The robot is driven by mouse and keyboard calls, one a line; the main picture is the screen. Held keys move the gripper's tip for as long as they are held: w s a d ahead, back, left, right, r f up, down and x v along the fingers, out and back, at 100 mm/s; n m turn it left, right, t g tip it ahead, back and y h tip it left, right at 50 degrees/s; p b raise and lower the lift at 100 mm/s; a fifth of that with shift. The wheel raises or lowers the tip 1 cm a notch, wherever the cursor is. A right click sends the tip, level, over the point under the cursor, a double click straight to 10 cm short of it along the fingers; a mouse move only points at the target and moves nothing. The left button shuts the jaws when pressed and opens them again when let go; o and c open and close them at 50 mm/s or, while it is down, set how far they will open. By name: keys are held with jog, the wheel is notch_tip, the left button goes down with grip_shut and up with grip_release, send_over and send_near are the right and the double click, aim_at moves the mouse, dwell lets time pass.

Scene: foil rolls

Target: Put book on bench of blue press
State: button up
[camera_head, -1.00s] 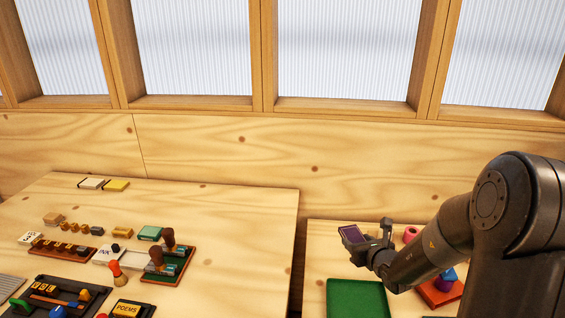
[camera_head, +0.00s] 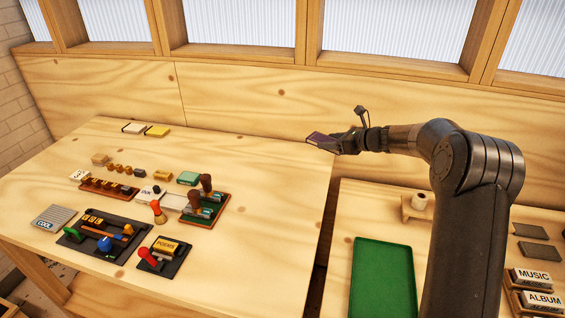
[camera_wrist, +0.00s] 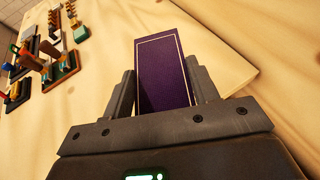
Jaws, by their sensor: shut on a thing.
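My gripper (camera_head: 338,144) is shut on a purple book (camera_head: 320,138) with a thin pale border. The book is held above the right rear part of the left table (camera_head: 270,215). In the wrist view the book (camera_wrist: 163,68) stands between the two dark fingers of my gripper (camera_wrist: 163,92). A dark base with a blue knob (camera_head: 105,243), an orange bar and small yellow blocks lies at the front left of this table. It may be the blue press; I cannot tell for certain. The book is well apart from it.
Stamps with brown handles (camera_head: 206,184) stand on a green and red base. A green tray (camera_head: 383,280) is on the right table, across a gap. The left table's right side is clear.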

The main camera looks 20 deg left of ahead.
jog(key=a, duration=0.1)
jog(key=w+a+n+g, duration=0.1)
jog(key=w+a+f+n+g, duration=0.1)
jog(key=shift+w+a+f+y, duration=0.1)
jog(key=shift+w+a+y, duration=0.15)
jog(key=shift+a+y, duration=0.15)
jog(key=shift+w+a+f+g, duration=0.35)
jog(key=shift+w+a+g, duration=0.05)
jog(key=shift+w+a, duration=0.1)
jog(key=shift+n, duration=0.3)
send_over(286, 162)
jog(key=f, duration=0.6)
jog(key=shift+s+d+f, duration=0.1)
jog(key=shift+d+f, duration=0.1)
jog(key=shift+f, duration=0.2)
jog(key=f, duration=0.3)
jog(key=shift+a+f, duration=0.1)
jog(key=shift+a, duration=0.1)
jog(key=shift+f, duration=0.3)
jog(key=shift+f, duration=0.1)
jog(key=shift+f, duration=0.15)
jog(key=o, duration=1.1)
